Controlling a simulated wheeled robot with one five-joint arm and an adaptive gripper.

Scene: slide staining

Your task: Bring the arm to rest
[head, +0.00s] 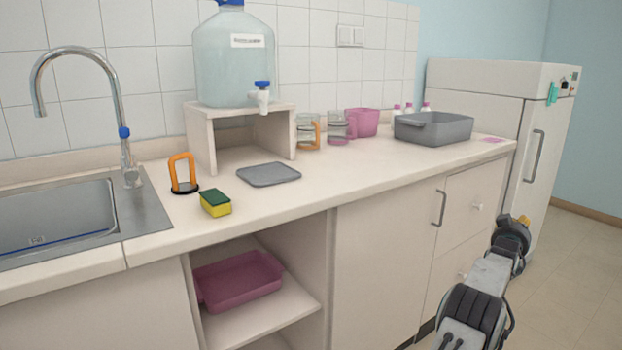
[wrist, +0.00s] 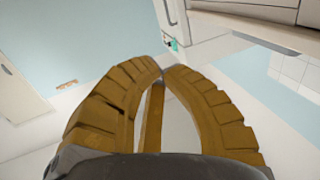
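My arm reaches out at the lower right of the head view, in front of the cabinet and clear of the worktop. My gripper (head: 523,220) shows there only as a small yellow bit at the arm's far end. In the wrist view, the two ribbed yellow fingers of my gripper (wrist: 161,70) curve inward and their tips meet. A narrow yellow-brown bar shows between them; I cannot tell what it is, and no separate object shows at the tips.
The worktop (head: 330,185) holds a grey tub (head: 433,129), a sponge (head: 215,203), an orange-handled holder (head: 183,174), a grey tray (head: 268,174) and a water jug (head: 235,60). A white fridge (head: 545,140) stands behind my arm. Floor (head: 580,290) at right is clear.

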